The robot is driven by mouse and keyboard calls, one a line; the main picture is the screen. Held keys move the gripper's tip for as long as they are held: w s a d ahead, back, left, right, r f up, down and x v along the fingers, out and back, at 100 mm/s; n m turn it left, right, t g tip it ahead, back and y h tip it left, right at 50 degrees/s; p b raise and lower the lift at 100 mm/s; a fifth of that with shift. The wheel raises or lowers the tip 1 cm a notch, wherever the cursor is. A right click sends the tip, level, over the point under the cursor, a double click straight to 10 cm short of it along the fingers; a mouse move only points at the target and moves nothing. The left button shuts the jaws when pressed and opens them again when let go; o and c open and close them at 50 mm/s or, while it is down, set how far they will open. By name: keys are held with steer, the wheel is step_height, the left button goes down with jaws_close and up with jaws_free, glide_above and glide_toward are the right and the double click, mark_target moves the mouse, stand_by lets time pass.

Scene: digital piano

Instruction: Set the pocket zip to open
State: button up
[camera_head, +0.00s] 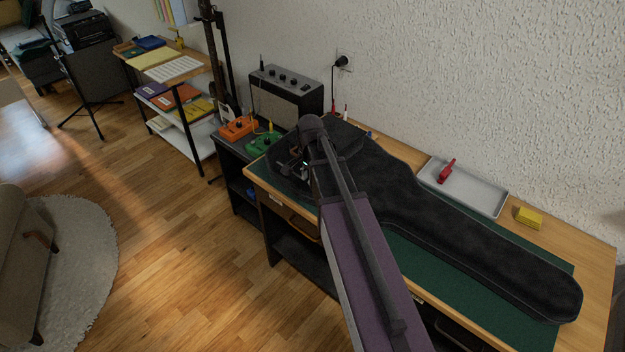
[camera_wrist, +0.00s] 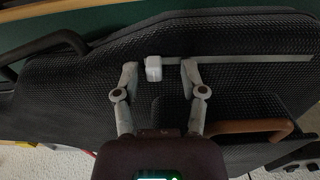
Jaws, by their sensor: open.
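A black textured instrument bag (camera_head: 470,235) lies on the green mat (camera_head: 430,280) on the wooden bench. In the wrist view the bag (camera_wrist: 100,65) fills most of the picture. A pale grey zip strip (camera_wrist: 250,59) runs across it, with a small white zip slider (camera_wrist: 153,68) at the strip's left end. My gripper (camera_wrist: 160,74) is open, its two fingertips on either side of the slider, the left one closer to it. I cannot tell whether either finger touches it. In the head view my arm hides the slider, and the gripper shows only as a dark shape.
A brown handle (camera_wrist: 250,127) lies right of my fingers, and a black handle (camera_wrist: 45,45) is at the left. Behind the bag are a grey tray (camera_head: 490,200) with a red item (camera_head: 447,171) and a yellow block (camera_head: 529,217). An amplifier (camera_head: 285,100) and pedals stand left.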

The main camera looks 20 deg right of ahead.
mark_target(280, 165)
steer(key=w+a, duration=0.2)
steer(key=w, duration=0.2)
steer(key=w+a, duration=0.2)
steer(key=w, duration=0.2)
steer(key=w+a, duration=0.3)
steer(key=w, duration=0.2)
steer(key=shift+w, duration=0.1)
steer(key=shift+s+r+p, duration=0.2)
steer(key=shift+r+p, duration=0.75)
steer(key=shift+p, duration=0.05)
step_height(280, 165, up, 12)
steer(key=p, duration=1.1)
steer(key=shift+p, duration=0.4)
steer(key=shift+s+d+f, duration=0.1)
steer(key=shift+s+f, duration=0.05)
steer(key=shift+s, duration=0.4)
steer(key=shift+f, duration=0.1)
step_height(280, 165, down, 14)
steer(key=b, duration=1.4)
steer(key=shift+r, duration=0.2)
